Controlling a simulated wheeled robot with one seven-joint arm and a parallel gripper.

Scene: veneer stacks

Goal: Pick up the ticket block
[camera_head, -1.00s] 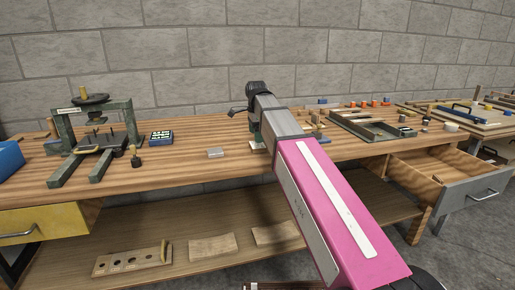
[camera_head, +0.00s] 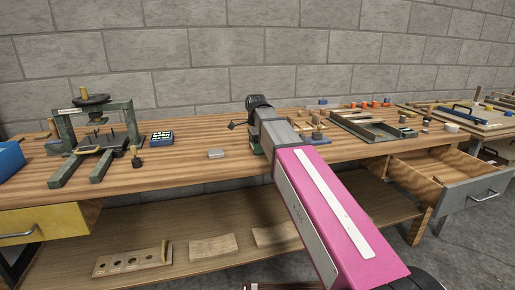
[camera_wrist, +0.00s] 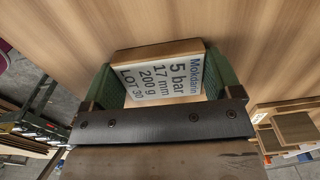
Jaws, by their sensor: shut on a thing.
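The ticket block (camera_wrist: 163,72) is a wooden block with a white printed label, in the middle of the wrist view. My gripper (camera_wrist: 160,80) has green fingers on either side of the block and is shut on it. Wood grain of the bench top shows beyond the block; I cannot tell the gap between them. In the head view, my gripper is mostly hidden behind my own wrist and arm over the middle of the bench, and the block cannot be made out there.
The wooden bench (camera_head: 190,172) carries a green press (camera_head: 95,130) at left, a dark box of labels (camera_head: 161,138) and a small grey block (camera_head: 216,153). A green tray (camera_head: 352,127) and small pieces are at right. A drawer (camera_head: 455,200) stands open at right.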

